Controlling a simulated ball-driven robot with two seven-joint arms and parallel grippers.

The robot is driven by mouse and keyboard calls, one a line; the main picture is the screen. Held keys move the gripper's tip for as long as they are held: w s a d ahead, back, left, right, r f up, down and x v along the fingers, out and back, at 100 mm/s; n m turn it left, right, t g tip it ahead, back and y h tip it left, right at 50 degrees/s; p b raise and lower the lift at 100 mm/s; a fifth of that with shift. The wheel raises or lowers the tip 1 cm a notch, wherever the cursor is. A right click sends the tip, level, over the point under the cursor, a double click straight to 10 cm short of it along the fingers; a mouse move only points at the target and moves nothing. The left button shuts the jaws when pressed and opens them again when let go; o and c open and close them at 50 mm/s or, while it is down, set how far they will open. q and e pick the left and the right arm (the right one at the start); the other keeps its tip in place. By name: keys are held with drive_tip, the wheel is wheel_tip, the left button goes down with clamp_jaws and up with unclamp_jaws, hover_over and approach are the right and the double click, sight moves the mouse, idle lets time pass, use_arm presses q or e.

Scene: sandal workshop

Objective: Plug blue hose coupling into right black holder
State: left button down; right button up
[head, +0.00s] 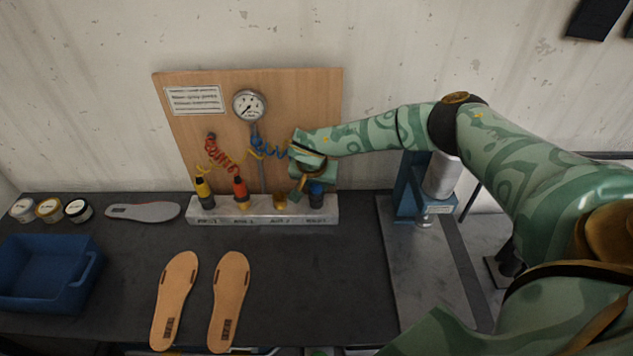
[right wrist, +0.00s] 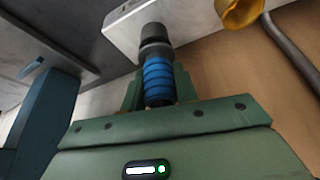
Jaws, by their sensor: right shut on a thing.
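The blue hose coupling (right wrist: 158,78) is between the green fingers of my right gripper (right wrist: 159,90), which is shut on it. In the right wrist view its front end meets the right black holder (right wrist: 155,42) and is in line with it; how deep it sits I cannot tell. In the head view my right gripper (head: 306,189) is at the right end of the pale holder rail (head: 262,217), with the blue coupling (head: 317,187) just above the right black holder (head: 316,201). The blue coiled hose (head: 270,150) runs behind the gripper. My left gripper is not in view.
A yellow coupling (head: 203,188) and a red-orange coupling (head: 239,187) stand in holders to the left. A brass fitting (head: 280,200) is beside my gripper. A wooden board (head: 180,130) with a gauge (head: 249,105) stands behind. A blue press (head: 408,185) is at the right.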

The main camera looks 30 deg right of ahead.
drive_tip(key=shift+f, duration=0.45)
drive_tip(key=o, duration=1.1)
wheel_tip(320, 180, up, 10)
drive_tip(key=p, duration=0.9)
drive_tip(key=shift+r, duration=0.1)
drive_tip(key=shift+s+f, duration=0.1)
drive_tip(key=shift+f, duration=0.1)
